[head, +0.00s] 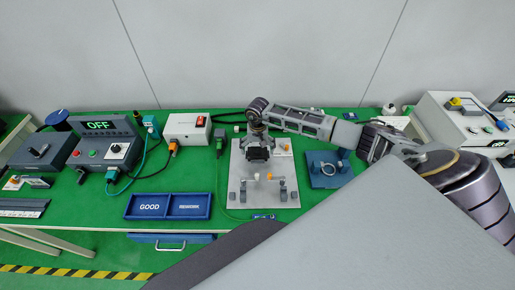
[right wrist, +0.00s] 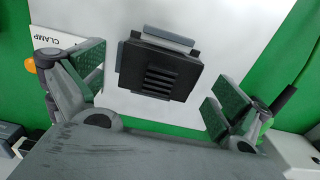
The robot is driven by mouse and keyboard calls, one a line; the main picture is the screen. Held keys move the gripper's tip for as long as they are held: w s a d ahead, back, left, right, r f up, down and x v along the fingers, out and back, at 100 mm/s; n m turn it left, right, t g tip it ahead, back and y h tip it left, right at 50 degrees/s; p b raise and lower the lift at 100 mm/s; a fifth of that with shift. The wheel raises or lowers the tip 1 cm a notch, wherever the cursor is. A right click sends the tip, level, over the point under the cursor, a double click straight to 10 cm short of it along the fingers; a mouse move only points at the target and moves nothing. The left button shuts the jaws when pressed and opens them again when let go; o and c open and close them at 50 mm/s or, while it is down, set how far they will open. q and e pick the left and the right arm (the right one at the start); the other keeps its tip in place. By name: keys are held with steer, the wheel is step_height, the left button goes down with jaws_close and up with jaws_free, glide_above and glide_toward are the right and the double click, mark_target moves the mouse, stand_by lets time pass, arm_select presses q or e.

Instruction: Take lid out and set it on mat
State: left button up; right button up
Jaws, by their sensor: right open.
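A black square part with ribbed slots, which looks like the lid (right wrist: 160,70), sits in a grey holder on a pale grey plate (head: 240,200). In the head view its dark shape (head: 258,154) shows just below my right gripper (head: 257,139). In the right wrist view my right gripper (right wrist: 155,88) is open, with one green-padded finger to each side of the black part and a gap on both sides. It is empty. A dark blue pad (head: 322,180) with a pale ring on it lies right of the plate; I cannot tell if this is the mat. My left gripper is not in view.
Clamp-like posts (head: 281,188) stand on the plate's front part. A blue GOOD/REWORK tray (head: 168,206) lies to the left. A white box with a red switch (head: 187,129) and cabled control boxes (head: 108,150) stand farther left. Green bench top is free between tray and plate.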

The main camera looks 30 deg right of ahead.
steer(key=shift+s, duration=0.1)
steer(key=c, duration=2.1)
steer(key=shift+r+p, duration=0.6)
steer(key=shift+r, duration=0.65)
